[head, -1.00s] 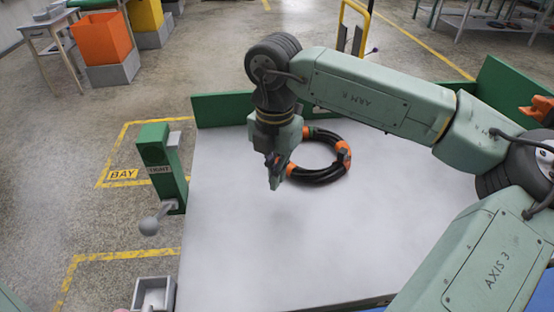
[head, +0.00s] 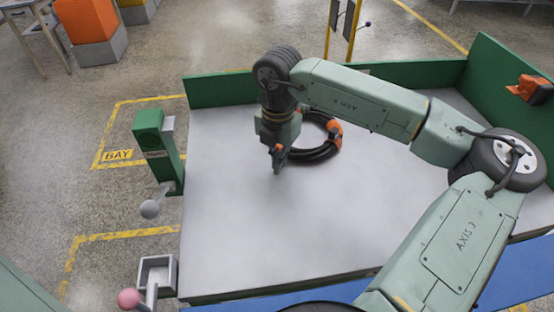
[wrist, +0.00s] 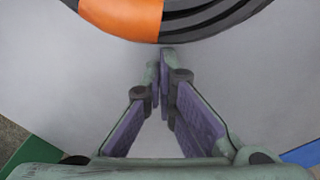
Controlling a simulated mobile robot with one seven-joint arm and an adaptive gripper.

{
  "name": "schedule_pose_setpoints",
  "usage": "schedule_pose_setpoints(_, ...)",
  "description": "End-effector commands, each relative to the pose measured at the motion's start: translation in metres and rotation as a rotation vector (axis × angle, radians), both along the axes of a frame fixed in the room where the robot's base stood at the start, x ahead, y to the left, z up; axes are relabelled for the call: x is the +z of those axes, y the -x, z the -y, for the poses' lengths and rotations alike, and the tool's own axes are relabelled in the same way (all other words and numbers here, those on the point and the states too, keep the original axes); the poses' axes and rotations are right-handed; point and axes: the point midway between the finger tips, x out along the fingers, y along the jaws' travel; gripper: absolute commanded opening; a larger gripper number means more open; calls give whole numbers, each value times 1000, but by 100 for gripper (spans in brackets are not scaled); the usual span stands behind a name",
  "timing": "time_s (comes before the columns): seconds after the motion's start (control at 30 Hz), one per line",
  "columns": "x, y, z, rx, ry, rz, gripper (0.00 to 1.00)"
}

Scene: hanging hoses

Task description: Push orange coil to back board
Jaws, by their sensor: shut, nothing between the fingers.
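The coil (head: 322,152) is a ring of black hose with orange bands, lying flat on the grey table top (head: 250,230). In the wrist view its near edge (wrist: 210,20) and one orange band (wrist: 120,15) cross the top of the picture. The rest of it is cut off there, and my arm hides its left part in the head view. My gripper (head: 278,168) is low over the table on the near left side of the coil. Its fingertips (wrist: 161,62) are together and empty, just short of the coil; contact is not clear. The green back board (head: 215,90) stands behind the coil.
A green side board (head: 490,75) with an orange fitting (head: 533,90) borders the right. The table's front is clear.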

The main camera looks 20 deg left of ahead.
Motion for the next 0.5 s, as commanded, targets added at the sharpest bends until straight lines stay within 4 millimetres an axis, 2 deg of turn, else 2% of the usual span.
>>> schedule_pose_setpoints(0.13,-6,-18,2,-6,1,4,0)
schedule_pose_setpoints(0.3,-4,-45,3,-5,1,4,0)
schedule_pose_setpoints(0.5,0,-53,4,-1,-1,3,0)
